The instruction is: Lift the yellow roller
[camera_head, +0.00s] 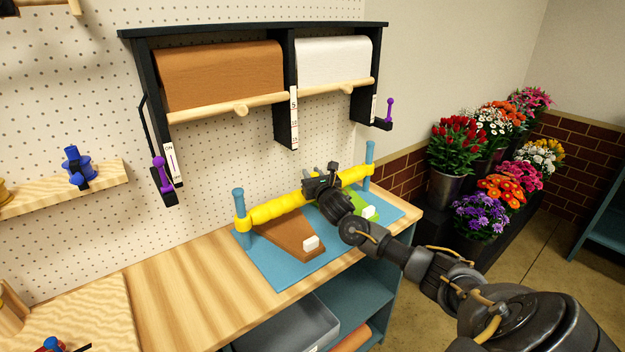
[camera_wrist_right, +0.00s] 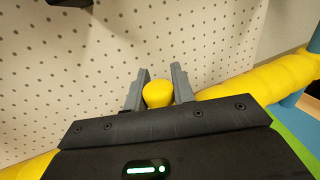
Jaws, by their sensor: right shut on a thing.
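The long yellow roller (camera_head: 280,207) spans between two blue posts, the left post (camera_head: 240,212) and the right post (camera_head: 369,160), above a blue board (camera_head: 276,277). My right gripper (camera_head: 320,183) is at the middle of the roller and hides part of it. In the right wrist view, the jaws of my right gripper (camera_wrist_right: 158,88) are shut on a yellow knob of the roller (camera_wrist_right: 157,95), with one finger on each side. The roller's body (camera_wrist_right: 270,82) runs behind the gripper. Any gap under the roller's ends cannot be told. My left gripper is out of view.
A brown sheet (camera_head: 288,234) and a green sheet (camera_head: 364,205), each with a white block, lie on the blue board. A black rack (camera_head: 286,70) with brown and white paper hangs above. Bare wooden counter (camera_head: 175,290) lies left; flowers (camera_head: 480,215) stand right.

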